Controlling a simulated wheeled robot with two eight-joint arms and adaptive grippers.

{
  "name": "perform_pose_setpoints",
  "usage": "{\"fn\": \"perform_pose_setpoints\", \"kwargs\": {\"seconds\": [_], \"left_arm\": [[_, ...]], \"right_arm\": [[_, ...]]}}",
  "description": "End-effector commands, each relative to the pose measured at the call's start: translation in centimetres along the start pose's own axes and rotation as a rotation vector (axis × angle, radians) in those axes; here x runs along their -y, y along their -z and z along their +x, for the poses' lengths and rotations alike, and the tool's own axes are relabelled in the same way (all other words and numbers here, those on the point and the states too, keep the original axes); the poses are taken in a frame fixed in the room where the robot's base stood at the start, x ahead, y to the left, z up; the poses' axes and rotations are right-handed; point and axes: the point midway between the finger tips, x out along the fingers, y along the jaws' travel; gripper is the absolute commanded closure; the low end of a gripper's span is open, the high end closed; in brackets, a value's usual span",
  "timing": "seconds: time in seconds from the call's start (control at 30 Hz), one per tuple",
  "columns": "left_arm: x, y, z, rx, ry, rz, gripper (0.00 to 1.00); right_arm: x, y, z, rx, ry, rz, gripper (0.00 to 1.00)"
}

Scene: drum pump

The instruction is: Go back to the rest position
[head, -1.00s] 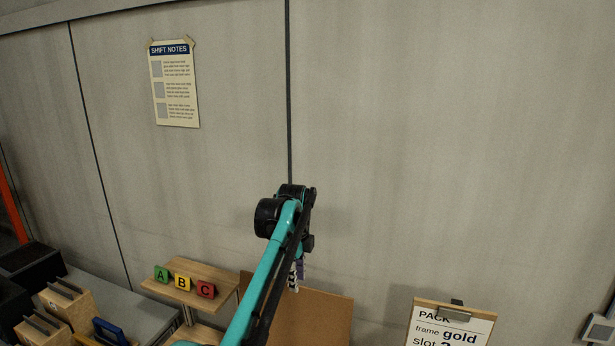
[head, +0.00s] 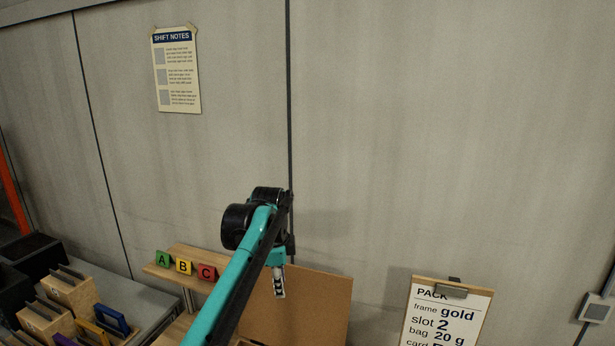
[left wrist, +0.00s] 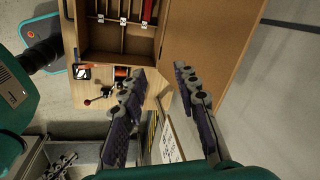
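My left arm rises from the lower edge of the head view, with my left gripper (head: 279,283) hanging from its wrist in front of a brown board. Only a small part of the gripper shows there. In the left wrist view its two dark jointed fingers (left wrist: 157,76) stand wide apart with nothing between them. My right gripper cannot be made out in either view.
A shelf (head: 161,269) with A, B and C signs stands at the left, near wooden holders (head: 72,290). The brown board (head: 318,305) is behind my gripper. A PACK clipboard (head: 447,318) stands right. An open wooden cabinet (left wrist: 96,48) shows in the wrist view.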

Motion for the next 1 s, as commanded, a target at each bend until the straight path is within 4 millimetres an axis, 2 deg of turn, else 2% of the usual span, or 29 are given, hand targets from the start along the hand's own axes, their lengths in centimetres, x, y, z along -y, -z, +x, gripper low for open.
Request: {"fn": "perform_pose_setpoints", "kwargs": {"seconds": [0.03, 0.17, 0.37, 0.47, 0.6, 0.7, 0.83, 0.9, 1.0], "left_arm": [[-1.3, -0.8, 0.8, -0.002, 0.015, -0.055, 0.69], [-5.1, -3.0, 2.1, -0.015, 0.069, -0.25, 0.69], [-13.7, -6.9, 6.3, -0.067, 0.169, -0.631, 0.69], [-18.3, -8.7, 9.3, -0.106, 0.217, -0.822, 0.69], [-24.8, -10.9, 14.5, -0.173, 0.277, -1.082, 0.69], [-28.8, -12.1, 18.3, -0.224, 0.31, -1.242, 0.69], [-32.3, -13.1, 21.9, -0.278, 0.337, -1.392, 0.69], [-33.4, -13.4, 23.1, -0.297, 0.346, -1.442, 0.69], [-34.1, -13.6, 23.9, -0.312, 0.351, -1.478, 0.69]], "right_arm": [[0.0, -0.8, 1.1, 0.0, 0.0, 0.0, 1.0], [0.0, -2.3, 3.3, 0.0, 0.0, 0.0, 1.0], [0.0, -5.2, 7.2, 0.0, 0.0, 0.0, 1.0], [0.0, -6.5, 9.1, 0.0, 0.0, 0.0, 1.0], [0.0, -8.3, 11.7, 0.0, 0.0, 0.0, 1.0], [0.0, -9.4, 13.1, 0.0, 0.0, 0.0, 1.0], [0.0, -10.2, 14.3, 0.0, 0.0, 0.0, 1.0], [0.0, -10.5, 14.7, 0.0, 0.0, 0.0, 1.0], [0.0, -10.6, 14.8, 0.0, 0.0, 0.0, 1.0]]}}
